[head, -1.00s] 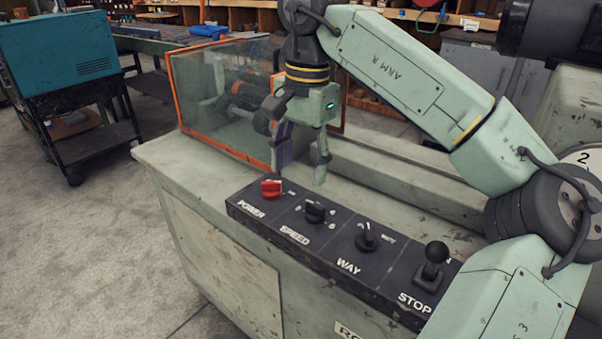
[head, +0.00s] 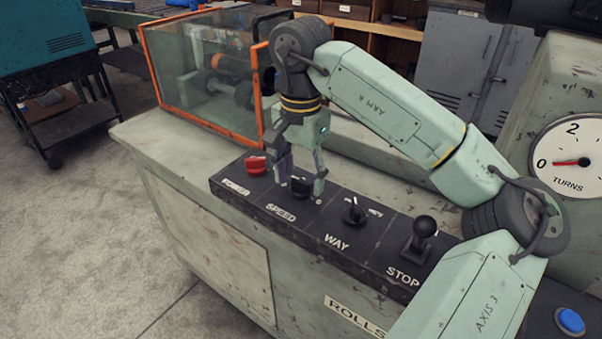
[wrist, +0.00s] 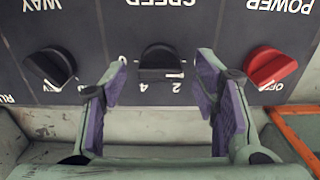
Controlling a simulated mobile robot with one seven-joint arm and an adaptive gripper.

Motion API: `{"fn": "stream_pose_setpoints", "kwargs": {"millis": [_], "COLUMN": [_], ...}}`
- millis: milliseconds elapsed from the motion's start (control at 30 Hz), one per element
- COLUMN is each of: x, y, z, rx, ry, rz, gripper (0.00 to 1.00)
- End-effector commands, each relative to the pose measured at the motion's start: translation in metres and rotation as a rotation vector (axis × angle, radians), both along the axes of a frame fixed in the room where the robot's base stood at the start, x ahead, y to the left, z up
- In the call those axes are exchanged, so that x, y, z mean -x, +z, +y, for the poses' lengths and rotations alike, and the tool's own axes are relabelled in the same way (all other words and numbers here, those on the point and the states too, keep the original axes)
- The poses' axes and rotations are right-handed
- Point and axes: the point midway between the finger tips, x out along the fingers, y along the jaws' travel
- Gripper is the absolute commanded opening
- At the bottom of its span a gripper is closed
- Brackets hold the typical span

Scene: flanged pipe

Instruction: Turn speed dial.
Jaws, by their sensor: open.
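The speed dial (head: 301,188) is a black knob on the dark control panel, above the label SPEED. In the wrist view the speed dial (wrist: 160,64) sits midway between the fingers, with the numbers 2 and 4 beside it. My gripper (head: 303,188) is open at the panel, its fingers on either side of the dial in the head view. In the wrist view my gripper (wrist: 160,80) shows purple pads apart from the dial, with a gap on each side. The fingers partly hide the dial in the head view.
The red POWER knob (head: 256,165) is left of the dial. The black WAY knob (head: 354,211) and the STOP lever (head: 420,238) are to its right. An orange-framed clear guard (head: 203,75) stands behind. A TURNS gauge (head: 572,158) reads near 0.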

Motion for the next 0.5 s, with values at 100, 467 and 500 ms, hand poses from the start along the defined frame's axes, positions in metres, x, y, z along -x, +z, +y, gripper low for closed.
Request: {"fn": "stream_pose_setpoints", "kwargs": {"millis": [100,467,500], "x": [0.0001,0.0001,0.0001], "y": [-0.0024,-0.0022,-0.0022], "z": [0.0001,0.0001,0.0001], "rx": [0.000,0.000,0.000], "ry": [0.000,0.000,0.000], "rz": [0.000,0.000,0.000], "gripper": [0.55,0.43,0.40]}}
